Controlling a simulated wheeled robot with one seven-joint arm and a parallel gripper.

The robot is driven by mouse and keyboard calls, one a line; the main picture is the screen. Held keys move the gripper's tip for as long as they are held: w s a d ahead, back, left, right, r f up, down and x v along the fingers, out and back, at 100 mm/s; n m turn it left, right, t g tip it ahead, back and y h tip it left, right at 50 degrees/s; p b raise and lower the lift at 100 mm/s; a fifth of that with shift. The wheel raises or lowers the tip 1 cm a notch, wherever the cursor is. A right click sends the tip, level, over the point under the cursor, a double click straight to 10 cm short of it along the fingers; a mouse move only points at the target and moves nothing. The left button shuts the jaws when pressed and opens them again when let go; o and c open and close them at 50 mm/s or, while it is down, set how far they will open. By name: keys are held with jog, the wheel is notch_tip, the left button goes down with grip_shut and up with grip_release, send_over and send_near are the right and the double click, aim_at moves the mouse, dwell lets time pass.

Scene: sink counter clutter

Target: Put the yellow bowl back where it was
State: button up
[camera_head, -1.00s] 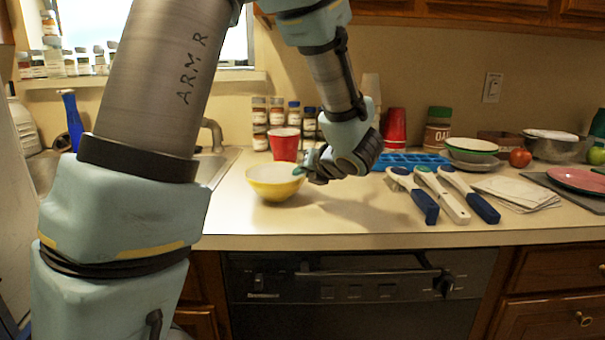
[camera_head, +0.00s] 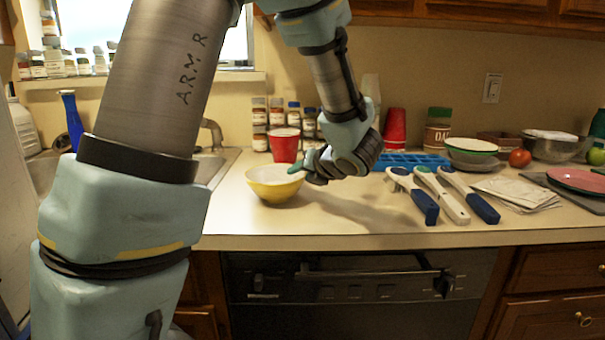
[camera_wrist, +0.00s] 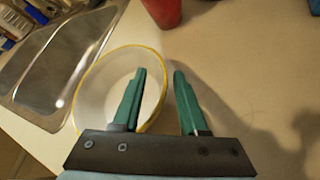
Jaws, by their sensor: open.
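The yellow bowl (camera_head: 274,187) sits upright on the counter, right of the sink and in front of a red cup. In the wrist view the bowl (camera_wrist: 92,72) shows its white inside and yellow rim. My gripper (camera_head: 298,167) is at the bowl's right rim in the head view. In the wrist view my gripper (camera_wrist: 160,72) is open, with the left finger over the bowl's inside and the right finger outside the rim. The rim passes between the fingers. I cannot tell whether either finger touches it.
A red cup (camera_head: 285,145) stands just behind the bowl. The sink (camera_head: 215,165) is to the left. Several spice jars (camera_head: 260,125) stand behind. Blue-and-white utensils (camera_head: 440,192) and a blue tray (camera_head: 412,160) lie to the right. The counter in front of the bowl is clear.

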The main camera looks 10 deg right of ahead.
jog(key=b+v, duration=0.1)
jog(key=v, duration=1.1)
